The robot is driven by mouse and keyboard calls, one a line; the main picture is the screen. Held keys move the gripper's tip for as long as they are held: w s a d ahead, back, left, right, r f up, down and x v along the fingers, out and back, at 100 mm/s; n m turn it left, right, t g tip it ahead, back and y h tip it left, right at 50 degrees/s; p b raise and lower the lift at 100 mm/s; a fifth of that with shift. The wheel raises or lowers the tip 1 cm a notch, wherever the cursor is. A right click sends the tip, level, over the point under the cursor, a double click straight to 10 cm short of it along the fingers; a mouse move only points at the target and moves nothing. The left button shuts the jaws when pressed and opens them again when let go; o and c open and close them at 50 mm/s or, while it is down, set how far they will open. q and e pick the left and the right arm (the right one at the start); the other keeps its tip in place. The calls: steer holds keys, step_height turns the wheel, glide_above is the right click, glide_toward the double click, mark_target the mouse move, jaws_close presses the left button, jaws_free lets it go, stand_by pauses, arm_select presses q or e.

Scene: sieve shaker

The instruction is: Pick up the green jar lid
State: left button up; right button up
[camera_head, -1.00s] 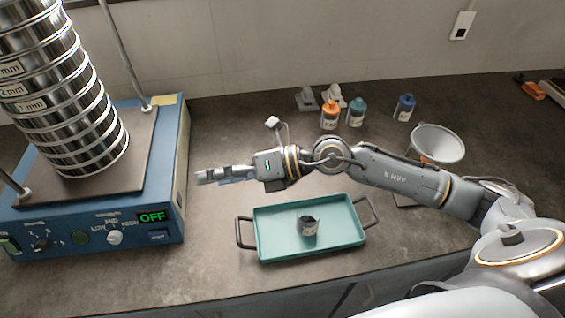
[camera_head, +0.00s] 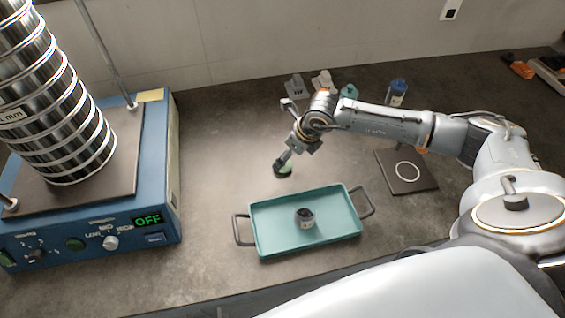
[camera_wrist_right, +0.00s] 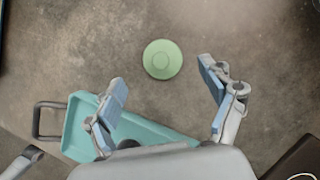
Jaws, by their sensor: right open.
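The green jar lid (camera_wrist_right: 162,59) is a flat light-green disc lying on the grey counter in the right wrist view. My right gripper (camera_wrist_right: 164,84) is open and empty. Its two blue-padded fingers are spread left and right, with the lid centred just ahead of the fingertips. In the head view my right gripper (camera_head: 283,169) points down over the counter behind the teal tray. A little green shows beside its dark fingertips there, but the lid is mostly hidden. My left gripper is in neither view.
The teal tray (camera_head: 262,236) holds a small open jar (camera_head: 305,218). The blue sieve shaker (camera_head: 165,190) stands at left. A dark plate with a ring (camera_head: 428,180) lies at right. A blue-capped bottle (camera_head: 397,92) and other items stand at the back.

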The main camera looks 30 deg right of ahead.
mark_target(286, 169)
steer(key=shift+w+a+f+p, duration=0.1)
steer(key=shift+w+f+p, duration=0.1)
steer(key=shift+f+p, duration=0.2)
steer(key=p+x, duration=0.1)
steer(key=x, duration=0.2)
steer(key=shift+w+f, duration=0.2)
steer(key=shift+f, duration=0.1)
steer(key=shift+w+f, duration=0.15)
steer(key=shift+f, duration=0.3)
steer(key=shift+c, duration=0.2)
steer(key=c, duration=1)
